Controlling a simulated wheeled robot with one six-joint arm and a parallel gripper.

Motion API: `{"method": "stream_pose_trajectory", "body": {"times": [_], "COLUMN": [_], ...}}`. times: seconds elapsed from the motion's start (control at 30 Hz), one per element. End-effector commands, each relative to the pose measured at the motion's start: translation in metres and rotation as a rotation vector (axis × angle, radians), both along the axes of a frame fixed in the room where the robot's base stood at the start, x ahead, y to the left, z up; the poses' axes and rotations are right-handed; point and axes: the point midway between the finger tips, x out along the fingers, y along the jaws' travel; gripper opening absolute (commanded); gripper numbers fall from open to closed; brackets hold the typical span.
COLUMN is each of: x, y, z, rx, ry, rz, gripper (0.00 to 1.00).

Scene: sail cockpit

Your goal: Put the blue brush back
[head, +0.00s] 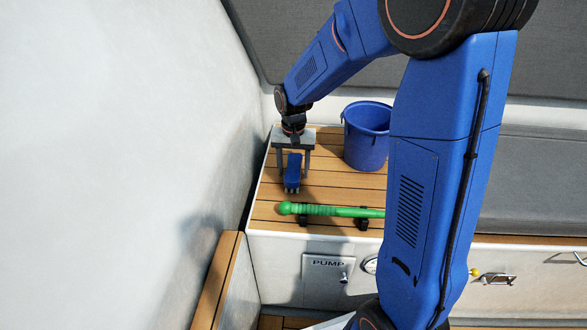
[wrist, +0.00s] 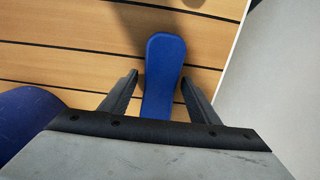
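The blue brush (head: 292,172) is on the slatted wooden bench top, or just above it, below my gripper (head: 293,166). In the wrist view the brush (wrist: 163,75) is a long blue shape with a rounded end. It lies between the two fingers of my gripper (wrist: 160,92), with a gap on each side. The fingers stand apart and do not appear to touch it. The brush's near end is hidden behind the gripper body. A blue bucket (head: 367,138) stands on the bench to the right of the brush.
A green handle (head: 330,210) lies on dark holders near the bench's front edge. The bench top (head: 335,185) is bare between it and the bucket. A white wall (head: 120,150) rises close on the left. A PUMP panel (head: 328,268) is on the bench front.

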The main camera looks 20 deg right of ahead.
Motion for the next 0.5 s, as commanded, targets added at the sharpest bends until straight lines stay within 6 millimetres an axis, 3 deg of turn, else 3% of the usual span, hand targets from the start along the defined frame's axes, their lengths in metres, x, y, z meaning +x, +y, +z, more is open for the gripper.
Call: {"method": "stream_pose_trajectory", "body": {"times": [0.27, 0.5], "x": [0.0, 0.001], "y": [0.0, 0.0], "z": [0.002, 0.032], "rx": [0.0, 0.0], "ry": [-0.001, -0.004], "rz": [0.0, 0.0], "gripper": [0.56, 0.56]}}
